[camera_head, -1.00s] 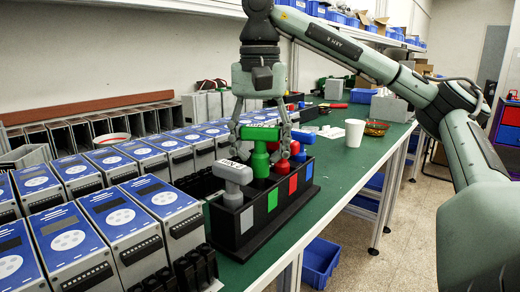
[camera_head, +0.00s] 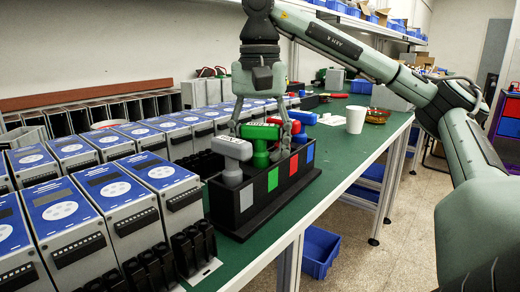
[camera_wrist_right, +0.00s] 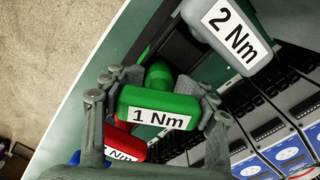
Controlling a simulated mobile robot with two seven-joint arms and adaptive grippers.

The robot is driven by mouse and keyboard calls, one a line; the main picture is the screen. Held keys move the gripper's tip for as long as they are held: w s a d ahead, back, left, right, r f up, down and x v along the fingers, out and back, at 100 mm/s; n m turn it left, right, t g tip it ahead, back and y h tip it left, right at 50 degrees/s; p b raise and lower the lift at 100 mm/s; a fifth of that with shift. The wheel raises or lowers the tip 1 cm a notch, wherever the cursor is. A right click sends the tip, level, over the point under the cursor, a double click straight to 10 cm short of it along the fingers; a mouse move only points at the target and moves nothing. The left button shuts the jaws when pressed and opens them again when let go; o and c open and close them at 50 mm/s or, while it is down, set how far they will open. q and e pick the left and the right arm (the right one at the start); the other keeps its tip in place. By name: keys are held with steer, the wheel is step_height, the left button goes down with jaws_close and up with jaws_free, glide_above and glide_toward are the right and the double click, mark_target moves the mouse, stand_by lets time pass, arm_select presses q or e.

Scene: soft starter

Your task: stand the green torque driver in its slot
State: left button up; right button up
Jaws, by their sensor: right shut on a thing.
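The green torque driver (camera_head: 262,140), labelled 1 Nm, is upright in the black rack (camera_head: 235,218), in the slot behind the green square (camera_head: 272,179). Its green handle stands about level with the grey driver's. Its lower end is hidden by the rack wall, so I cannot tell whether it touches bottom. My right gripper (camera_head: 265,128) is above the rack, with its fingers shut on the handle from both sides. In the right wrist view the green handle (camera_wrist_right: 158,108) lies between the fingertips (camera_wrist_right: 160,88). My left gripper is not in view.
The grey driver (camera_head: 232,150) stands close to the left, the red driver (camera_head: 296,128) and blue driver (camera_head: 302,117) close to the right. Blue-topped units (camera_head: 105,185) fill the table's left side. A white cup (camera_head: 356,119) stands farther back. The green table strip right of the rack is clear.

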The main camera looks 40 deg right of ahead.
steer(key=shift+f, duration=0.3)
stand_by(0.6)
steer(key=o, duration=1.3)
steer(key=shift+r, duration=6.05)
